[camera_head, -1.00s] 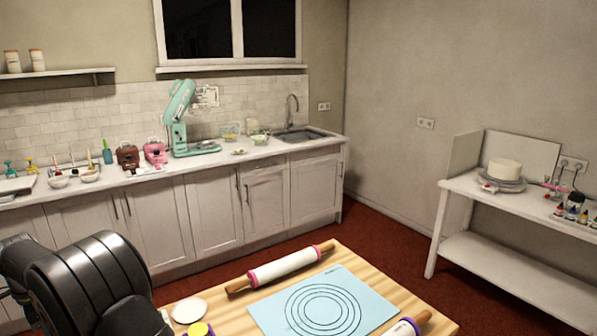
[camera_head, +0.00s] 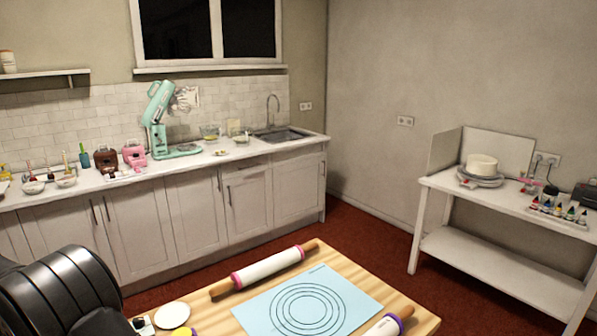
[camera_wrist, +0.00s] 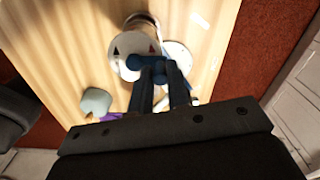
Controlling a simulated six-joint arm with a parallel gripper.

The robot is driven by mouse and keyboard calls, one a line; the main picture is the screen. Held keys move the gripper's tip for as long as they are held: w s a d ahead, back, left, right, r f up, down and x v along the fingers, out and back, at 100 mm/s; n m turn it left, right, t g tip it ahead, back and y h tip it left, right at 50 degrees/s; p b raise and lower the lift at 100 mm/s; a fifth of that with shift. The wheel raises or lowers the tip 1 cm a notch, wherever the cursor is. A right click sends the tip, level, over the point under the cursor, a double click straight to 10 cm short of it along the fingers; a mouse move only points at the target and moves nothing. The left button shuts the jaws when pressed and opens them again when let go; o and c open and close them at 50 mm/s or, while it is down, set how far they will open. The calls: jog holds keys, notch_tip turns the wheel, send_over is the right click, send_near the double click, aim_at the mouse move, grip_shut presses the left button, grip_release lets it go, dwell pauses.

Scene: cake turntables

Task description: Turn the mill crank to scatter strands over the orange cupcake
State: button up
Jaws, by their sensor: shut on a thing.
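In the wrist view my gripper (camera_wrist: 155,68) reaches down over the wooden table with its dark blue fingers. It is shut on a small dark part beside a white cylinder (camera_wrist: 126,45). The cylinder looks like the mill and the dark part its crank, but the fingers hide most of the grip. Small dark and reddish marks show inside or on the cylinder. I cannot make out the orange cupcake or any strands. In the head view my gripper is out of sight; only my black arm shows at lower left.
A white disc (camera_head: 172,315) lies on the table (camera_head: 215,290), and one shows beside the cylinder in the wrist view (camera_wrist: 181,55). A rolling pin (camera_head: 265,268) and a blue mat (camera_head: 345,288) lie to the right. A pale rounded object (camera_wrist: 95,102) is left of my fingers.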

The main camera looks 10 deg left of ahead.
jog(key=shift+s+a+f, duration=0.15)
jog(key=shift+s+a, duration=0.15)
jog(key=shift+s, duration=0.45)
jog(key=shift+s, duration=0.6)
jog(key=shift+s+d, duration=0.2)
jog(key=shift+s, duration=0.25)
